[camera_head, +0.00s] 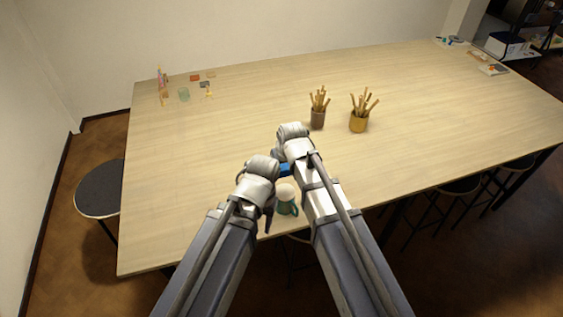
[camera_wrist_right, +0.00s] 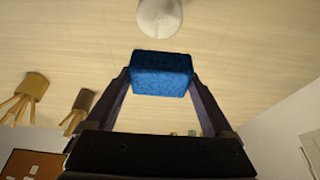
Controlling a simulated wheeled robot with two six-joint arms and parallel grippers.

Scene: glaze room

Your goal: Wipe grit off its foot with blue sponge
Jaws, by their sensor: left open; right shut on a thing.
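A green mug (camera_head: 288,207) with a handle on its right side stands on the table close to the near edge. Its pale round end (camera_head: 285,190) faces up; a pale round shape (camera_wrist_right: 160,17) at the top of the right wrist view looks like the same end. Any grit is too small to tell. My right gripper (camera_wrist_right: 160,82) is shut on the blue sponge (camera_wrist_right: 161,73), which also shows in the head view (camera_head: 284,170), just behind the mug and apart from it. My left gripper (camera_head: 268,217) is open beside the mug's left; its fingers are partly hidden.
A brown pot (camera_head: 318,119) and a yellow pot (camera_head: 359,122), both with wooden tools, stand beyond my right arm. The table (camera_head: 190,160) is clear at left. A round stool (camera_head: 100,189) stands left.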

